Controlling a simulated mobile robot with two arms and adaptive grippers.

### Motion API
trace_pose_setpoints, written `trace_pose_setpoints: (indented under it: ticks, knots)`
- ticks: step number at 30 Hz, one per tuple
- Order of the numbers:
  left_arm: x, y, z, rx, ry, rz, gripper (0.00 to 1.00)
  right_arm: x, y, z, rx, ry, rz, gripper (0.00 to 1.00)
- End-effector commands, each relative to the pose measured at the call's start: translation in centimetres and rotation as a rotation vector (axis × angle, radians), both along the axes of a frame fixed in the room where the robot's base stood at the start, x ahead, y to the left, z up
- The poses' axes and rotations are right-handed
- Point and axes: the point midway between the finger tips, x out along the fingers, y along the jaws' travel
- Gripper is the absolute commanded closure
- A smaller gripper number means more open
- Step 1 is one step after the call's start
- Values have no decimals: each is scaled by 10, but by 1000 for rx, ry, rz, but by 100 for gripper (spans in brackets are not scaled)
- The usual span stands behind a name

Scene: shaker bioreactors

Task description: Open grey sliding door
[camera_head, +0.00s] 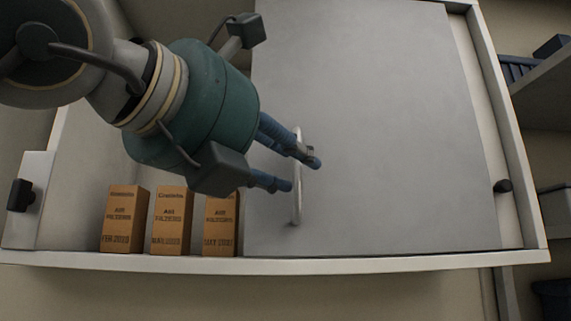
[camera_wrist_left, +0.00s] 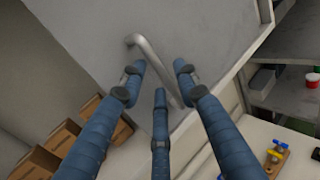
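The grey sliding door (camera_head: 380,120) covers the middle and right of the cabinet front in the head view. Its left part stands uncovered. A pale vertical bar handle (camera_head: 297,205) is on the door near its left edge. The handle also shows in the left wrist view (camera_wrist_left: 151,52). My left gripper (camera_head: 303,174) is at the handle, with its blue fingers apart on both sides of it. In the left wrist view the fingers (camera_wrist_left: 158,82) are spread, with the bar passing between them. I cannot tell whether they touch it. My right gripper is not in view.
Three brown boxes (camera_head: 172,222) stand in the uncovered left part of the cabinet. Black knobs (camera_head: 503,186) sit on both sides of the cabinet front. Shelves are at the far right. The left wrist view shows a white surface with a yellow-and-blue item (camera_wrist_left: 277,152).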

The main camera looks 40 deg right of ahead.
Motion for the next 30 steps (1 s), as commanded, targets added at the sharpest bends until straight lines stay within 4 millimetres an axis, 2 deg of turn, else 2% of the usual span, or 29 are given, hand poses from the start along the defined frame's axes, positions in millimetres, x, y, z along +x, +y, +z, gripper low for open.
trace_pose_setpoints:
  ticks: [8,11,14,24,30]
  knots:
    - [0,0,-2,3,0,0,65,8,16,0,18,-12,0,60]
    - [-2,5,-1,2,0,1,65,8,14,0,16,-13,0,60]
    - [-7,18,-1,3,-1,1,65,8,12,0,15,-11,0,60]
    - [-34,84,0,0,-2,2,65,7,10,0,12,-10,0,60]
    - [-43,106,-1,0,-1,1,65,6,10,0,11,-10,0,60]
